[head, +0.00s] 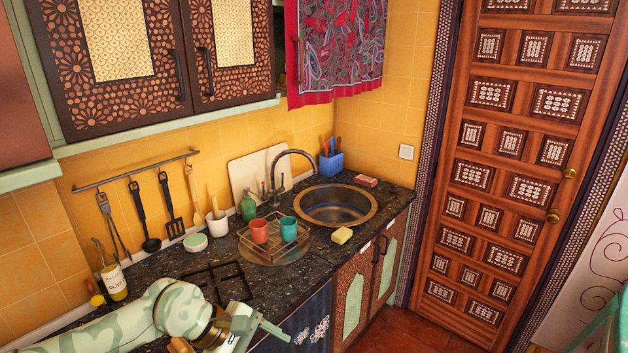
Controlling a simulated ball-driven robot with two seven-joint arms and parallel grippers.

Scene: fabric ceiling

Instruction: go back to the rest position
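My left arm comes in from the lower left over the front of the dark counter (160,278). My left gripper (262,330) is at the bottom of the head view, near the counter's front edge and in front of the hob grate (213,280). One pale green finger points to the right; the rest is partly cut off by the frame, so I cannot tell whether it is open or shut. I see nothing clearly held in it. My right gripper is not in view.
A dish rack (273,246) with a red cup (259,231) and a teal cup (289,228) stands beyond the gripper. A round sink (338,204) and yellow sponge (342,235) are to its right. An oil bottle (113,280) stands near my arm. Floor (410,330) shows before the door (510,150).

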